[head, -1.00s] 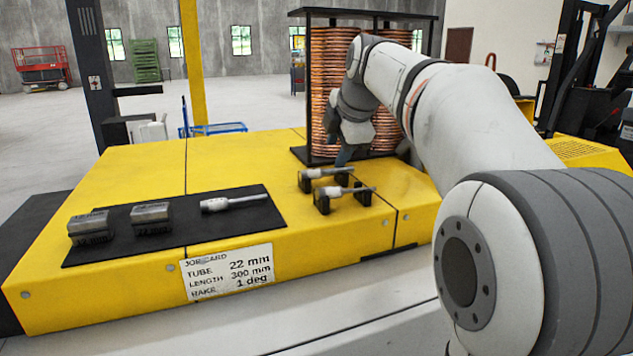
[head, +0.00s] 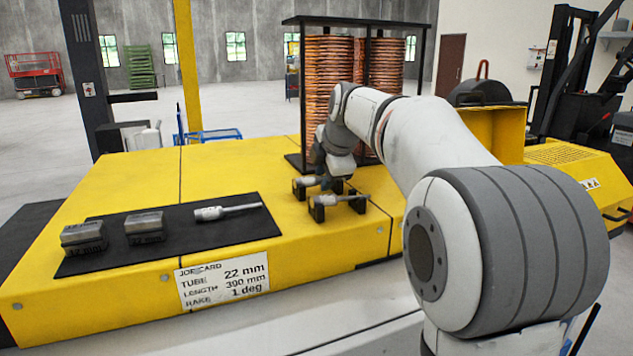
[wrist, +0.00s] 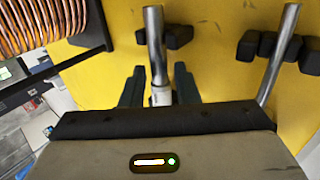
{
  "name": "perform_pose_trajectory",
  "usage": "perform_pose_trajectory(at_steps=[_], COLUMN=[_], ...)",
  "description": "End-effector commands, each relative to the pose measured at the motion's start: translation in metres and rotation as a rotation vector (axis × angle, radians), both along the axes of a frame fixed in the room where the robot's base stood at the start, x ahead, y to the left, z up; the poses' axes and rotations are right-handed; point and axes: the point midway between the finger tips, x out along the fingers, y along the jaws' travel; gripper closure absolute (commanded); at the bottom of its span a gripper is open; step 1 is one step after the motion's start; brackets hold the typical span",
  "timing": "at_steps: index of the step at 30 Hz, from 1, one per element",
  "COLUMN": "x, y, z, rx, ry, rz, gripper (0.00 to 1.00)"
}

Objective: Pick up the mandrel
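Two grey metal mandrels lie across black rests on the yellow bench, a far one (head: 306,181) and a near one (head: 336,199). A third similar rod-shaped piece (head: 228,211) lies on the black mat. My gripper (head: 338,172) is low over the far mandrel; its fingertips are hidden in the head view. In the wrist view, my gripper's two fingers (wrist: 159,68) stand apart on either side of one mandrel (wrist: 154,40), with gaps showing. The lower end of that mandrel is hidden behind the gripper body. The other mandrel (wrist: 277,60) lies to the right, outside the fingers.
A rack of copper coils (head: 330,75) stands close behind the rests. Two grey blocks (head: 84,237) (head: 145,226) sit on the black mat (head: 190,240) at left. A job card (head: 222,280) on the bench front reads 22 mm tube. The yellow bench top (head: 140,180) behind the mat is clear.

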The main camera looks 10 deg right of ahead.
Motion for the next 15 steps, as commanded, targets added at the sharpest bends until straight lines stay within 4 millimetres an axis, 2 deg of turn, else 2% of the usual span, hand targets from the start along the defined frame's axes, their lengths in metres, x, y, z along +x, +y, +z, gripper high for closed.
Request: perform_pose_trajectory(at_steps=[1, 10, 15], x=[-0.0001, -0.0002, -0.0003], y=[0.0001, 0.0004, 0.0005], z=[0.0002, 0.0, -0.0003], rx=[0.0, 0.0, 0.001], ry=[0.0, 0.001, 0.001], rz=[0.0, 0.0, 0.001], gripper=[0.76, 1.0, 1.0])
